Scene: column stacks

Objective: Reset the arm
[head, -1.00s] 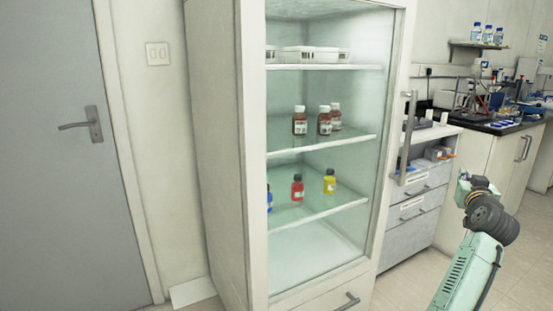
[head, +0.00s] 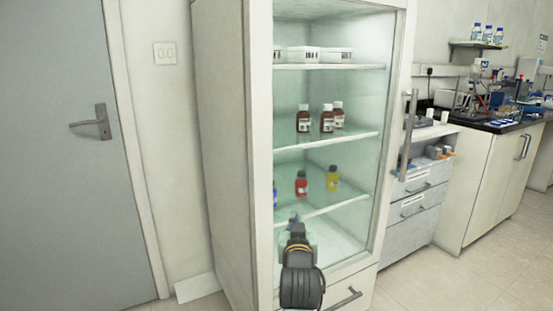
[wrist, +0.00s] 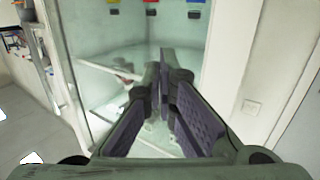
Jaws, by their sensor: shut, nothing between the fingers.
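My gripper (wrist: 165,75) shows in the wrist view with its dark ribbed fingers brought together and nothing between them. It points toward the glass-fronted cabinet, whose white shelf and interior lie beyond the fingers. In the head view my arm rises from the bottom edge in front of the cabinet's lower part, and my gripper is small and partly hidden behind my wrist there.
The tall white cabinet (head: 258,150) has a vertical handle (head: 408,135). Its shelves hold white boxes (head: 317,54), brown bottles (head: 327,120), a red bottle (head: 301,186) and a yellow bottle (head: 332,180). A grey door (head: 60,200) is left; drawers (head: 418,203) stand right. Floor at right is clear.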

